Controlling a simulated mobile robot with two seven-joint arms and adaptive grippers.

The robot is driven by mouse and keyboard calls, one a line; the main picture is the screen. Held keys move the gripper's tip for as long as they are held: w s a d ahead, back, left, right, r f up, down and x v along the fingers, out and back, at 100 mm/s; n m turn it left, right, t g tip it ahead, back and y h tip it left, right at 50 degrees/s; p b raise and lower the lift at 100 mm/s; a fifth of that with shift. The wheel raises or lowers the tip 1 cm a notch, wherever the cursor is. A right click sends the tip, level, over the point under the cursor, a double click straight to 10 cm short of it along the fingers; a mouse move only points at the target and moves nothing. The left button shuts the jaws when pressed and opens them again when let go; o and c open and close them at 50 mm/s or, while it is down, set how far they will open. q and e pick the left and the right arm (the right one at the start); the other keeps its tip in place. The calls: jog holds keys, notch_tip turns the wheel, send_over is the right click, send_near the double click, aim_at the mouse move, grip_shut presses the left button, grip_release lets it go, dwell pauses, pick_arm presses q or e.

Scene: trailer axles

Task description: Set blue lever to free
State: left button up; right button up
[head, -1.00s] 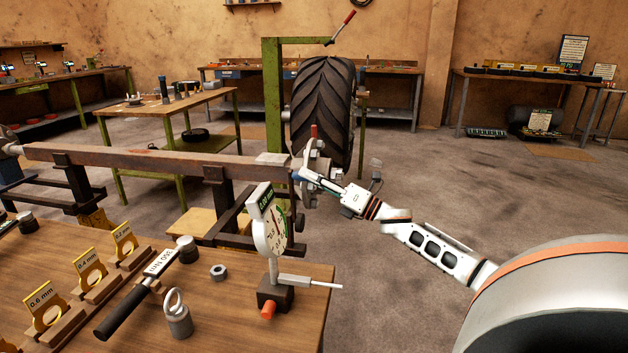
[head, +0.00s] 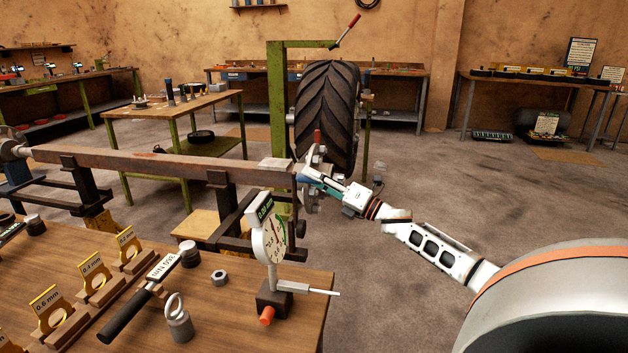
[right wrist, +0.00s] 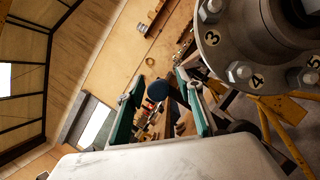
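My right gripper (head: 302,174) reaches in from the right to the hub at the right end of the axle. The right wrist view shows its two teal-padded fingers (right wrist: 160,84) apart. A dark blue round knob (right wrist: 158,90), apparently the end of the blue lever, shows between the fingers; I cannot tell whether they touch it. In the head view the blue lever cannot be made out clearly behind the gripper. A red lever (head: 317,135) stands upright at the hub. My left gripper is not in view.
The grey hub flange with numbered studs (right wrist: 255,45) is close beside the right fingers. The long axle beam (head: 140,163) rests on dark stands. A large tyre (head: 327,110) stands behind. The front bench (head: 235,318) holds a dial gauge (head: 270,240). Floor at right is clear.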

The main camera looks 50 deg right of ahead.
jog(key=shift+a, duration=0.1)
jog(key=shift+s+f, duration=0.1)
jog(key=shift+s, duration=0.05)
jog(key=shift+s+f, duration=0.15)
jog(key=shift+s, duration=0.05)
jog(key=v, duration=1.1)
jog(key=shift+s, duration=0.15)
